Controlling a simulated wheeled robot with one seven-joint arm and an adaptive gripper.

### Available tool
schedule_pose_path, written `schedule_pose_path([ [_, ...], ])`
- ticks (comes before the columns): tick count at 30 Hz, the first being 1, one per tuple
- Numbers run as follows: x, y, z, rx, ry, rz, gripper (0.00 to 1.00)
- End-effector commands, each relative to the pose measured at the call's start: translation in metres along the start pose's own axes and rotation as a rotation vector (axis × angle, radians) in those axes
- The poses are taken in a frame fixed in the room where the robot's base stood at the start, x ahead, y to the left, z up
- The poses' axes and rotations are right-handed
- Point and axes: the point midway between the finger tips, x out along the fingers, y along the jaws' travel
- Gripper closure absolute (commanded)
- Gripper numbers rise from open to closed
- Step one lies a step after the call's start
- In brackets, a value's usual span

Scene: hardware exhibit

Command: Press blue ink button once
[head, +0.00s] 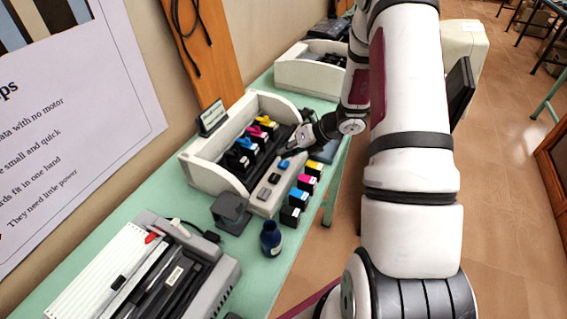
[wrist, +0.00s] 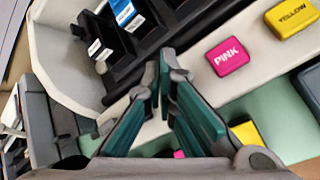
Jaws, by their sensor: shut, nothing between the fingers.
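The blue button (head: 284,163) sits on the pale front ledge of an open printer in the head view, in a row with dark grey buttons (head: 274,178). My gripper (head: 291,151) is just behind it, over the ledge; whether it touches is unclear. In the wrist view my gripper's (wrist: 160,72) fingertips are together and empty. A pink button (wrist: 228,57) and a yellow button (wrist: 292,17) lie to their right. The blue button does not show there; the fingers cover the ledge left of pink.
Several ink cartridges (head: 299,197) stand on the green table in front of the printer (head: 195,172). A dark blue bottle (head: 271,240) and a dark grey block (head: 231,212) stand nearer. Cartridges sit in the printer's slots behind the ledge. A grey machine (head: 222,275) is at front left.

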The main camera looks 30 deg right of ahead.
Motion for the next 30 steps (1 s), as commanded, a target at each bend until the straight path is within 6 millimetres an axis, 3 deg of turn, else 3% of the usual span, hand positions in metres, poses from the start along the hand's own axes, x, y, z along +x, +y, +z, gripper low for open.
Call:
schedule_pose_path([
  [30,0.0064,-0.0045,-0.0039,0.001,0.0,0.0,1.0],
])
